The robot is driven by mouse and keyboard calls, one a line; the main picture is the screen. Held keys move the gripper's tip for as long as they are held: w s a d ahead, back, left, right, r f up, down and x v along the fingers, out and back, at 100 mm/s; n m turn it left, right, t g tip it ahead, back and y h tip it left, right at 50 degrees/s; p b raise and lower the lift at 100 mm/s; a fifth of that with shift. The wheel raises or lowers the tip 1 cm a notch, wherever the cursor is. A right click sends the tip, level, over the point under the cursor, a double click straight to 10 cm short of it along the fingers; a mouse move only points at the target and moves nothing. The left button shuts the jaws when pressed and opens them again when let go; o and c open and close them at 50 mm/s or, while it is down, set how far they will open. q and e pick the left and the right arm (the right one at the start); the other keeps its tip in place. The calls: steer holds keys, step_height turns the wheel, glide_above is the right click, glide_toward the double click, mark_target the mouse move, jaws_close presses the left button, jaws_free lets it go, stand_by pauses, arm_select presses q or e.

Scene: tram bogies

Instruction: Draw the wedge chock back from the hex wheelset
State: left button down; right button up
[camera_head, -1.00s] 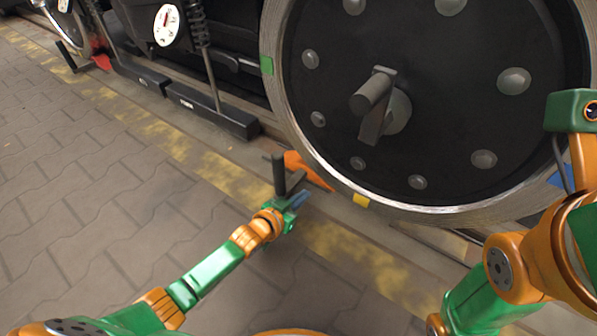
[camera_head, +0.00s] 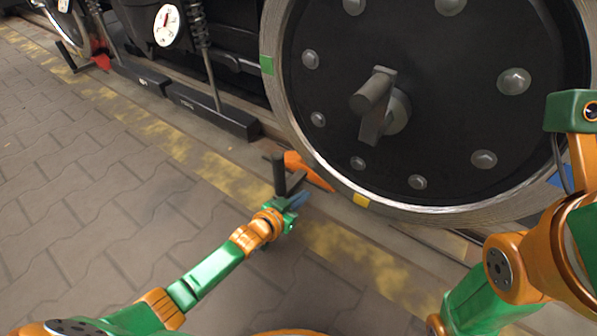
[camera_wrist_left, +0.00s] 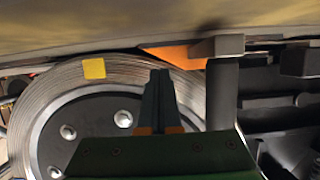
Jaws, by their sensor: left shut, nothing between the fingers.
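The orange wedge chock (camera_head: 310,172) lies on the ground against the foot of the large near wheel (camera_head: 335,150), which carries a protruding crank on its hub. A dark upright handle (camera_head: 279,174) on a bar stands at the chock's outer end. My left gripper (camera_head: 302,197) is shut and empty, just in front of the handle and chock. In the left wrist view the shut fingers (camera_wrist_left: 160,92) point between the chock (camera_wrist_left: 178,57) and wheel, with the handle (camera_wrist_left: 222,92) to their right; contact cannot be told. My right gripper's fingers are not in view.
A yellow-marked strip (camera_head: 205,165) runs along the rail beside the paving. Dark blocks (camera_head: 212,110) lie along the rail to the left. A red chock (camera_head: 101,61) sits by a farther wheel. The paving at left is clear.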

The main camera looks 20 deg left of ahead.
mark_target(289, 190)
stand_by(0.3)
arm_select(q)
steer(key=shift+w+a+b, duration=0.2)
steer(key=shift+a, duration=0.45)
steer(key=shift+w+a+b, duration=0.25)
steer(key=shift+a, duration=0.35)
steer(key=shift+w+a+b, duration=0.2)
steer(key=shift+a, duration=0.45)
steer(key=shift+w+a+b, duration=0.35)
steer(key=shift+a+b, duration=0.15)
steer(key=shift+a, duration=0.4)
steer(key=shift+w+a+b, duration=0.3)
steer(key=shift+a+b, duration=0.15)
steer(key=shift+a, duration=0.55)
steer(key=shift+w+a, duration=0.1)
